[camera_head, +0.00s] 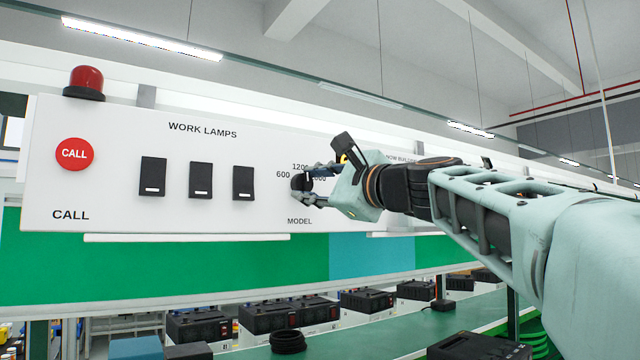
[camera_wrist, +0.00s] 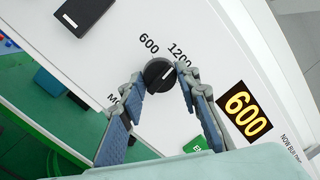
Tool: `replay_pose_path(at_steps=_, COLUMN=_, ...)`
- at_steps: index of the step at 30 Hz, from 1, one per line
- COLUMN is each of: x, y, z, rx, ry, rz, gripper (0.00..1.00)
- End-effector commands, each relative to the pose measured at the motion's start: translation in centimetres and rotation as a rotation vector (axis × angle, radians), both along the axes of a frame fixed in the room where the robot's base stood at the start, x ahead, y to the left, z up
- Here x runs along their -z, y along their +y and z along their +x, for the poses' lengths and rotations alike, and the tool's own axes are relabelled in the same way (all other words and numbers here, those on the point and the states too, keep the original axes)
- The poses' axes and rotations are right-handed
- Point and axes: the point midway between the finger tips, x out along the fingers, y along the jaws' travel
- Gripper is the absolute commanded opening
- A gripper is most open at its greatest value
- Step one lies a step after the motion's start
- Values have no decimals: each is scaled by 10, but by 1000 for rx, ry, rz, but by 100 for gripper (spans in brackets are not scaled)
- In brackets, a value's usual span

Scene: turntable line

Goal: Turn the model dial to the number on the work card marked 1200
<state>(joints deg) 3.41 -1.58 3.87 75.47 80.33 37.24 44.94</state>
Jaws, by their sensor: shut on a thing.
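The model dial (camera_wrist: 156,77) is a round black knob with a white pointer line, on a white panel. In the wrist view the line points up and right, roughly toward the printed 1200 (camera_wrist: 180,56); the 600 (camera_wrist: 149,43) is further left. My gripper (camera_wrist: 161,73) is shut on the dial, one finger on each side. In the head view the dial (camera_head: 298,183) sits left of my gripper (camera_head: 310,183), which partly hides it and a further number. An orange 600 on a dark plate (camera_wrist: 244,113) shows beside "NOW BU…". I see no separate work card.
Black lamp switches (camera_head: 200,180), a red CALL button (camera_head: 74,154) and a red beacon (camera_head: 86,80) are on the panel to the left. Below, a green line (camera_head: 330,345) carries several black-topped units (camera_head: 198,325). The panel around the dial is flat.

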Motion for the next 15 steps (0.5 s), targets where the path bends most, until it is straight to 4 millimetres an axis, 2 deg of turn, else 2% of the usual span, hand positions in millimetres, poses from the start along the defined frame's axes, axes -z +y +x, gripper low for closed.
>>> replay_pose_path(at_steps=15, x=1, y=1, z=0, rx=0, ry=59, rz=83, gripper=6)
